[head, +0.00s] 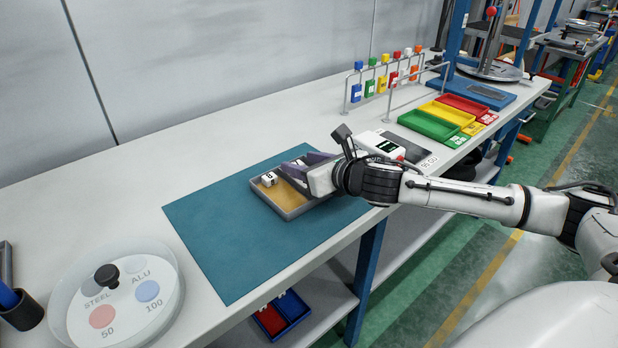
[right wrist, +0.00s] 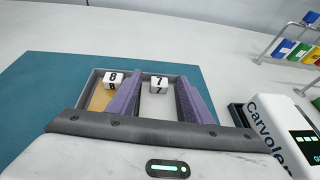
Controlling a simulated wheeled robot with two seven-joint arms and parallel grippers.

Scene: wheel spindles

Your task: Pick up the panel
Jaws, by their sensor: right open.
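No thing is plainly marked as the panel. A round white disc (head: 127,290) with a black knob lies at the near left, marked STEEL, ALU, 50 and 100. A grey-rimmed tray (head: 290,213) sits on the blue mat. It holds a white cube marked 8 (head: 269,179), also in the right wrist view (right wrist: 114,80), and a white cube marked 7 (right wrist: 159,86). My right gripper (head: 303,167) is over the tray, its purple fingers apart. In the right wrist view the 7 cube shows between the fingers (right wrist: 162,80); contact is not visible. My left gripper is out of view.
The blue mat (head: 225,240) is bare left of the tray. Green (head: 428,126), yellow (head: 447,113) and red (head: 463,104) trays and a rack of coloured tags (head: 382,84) are farther back.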

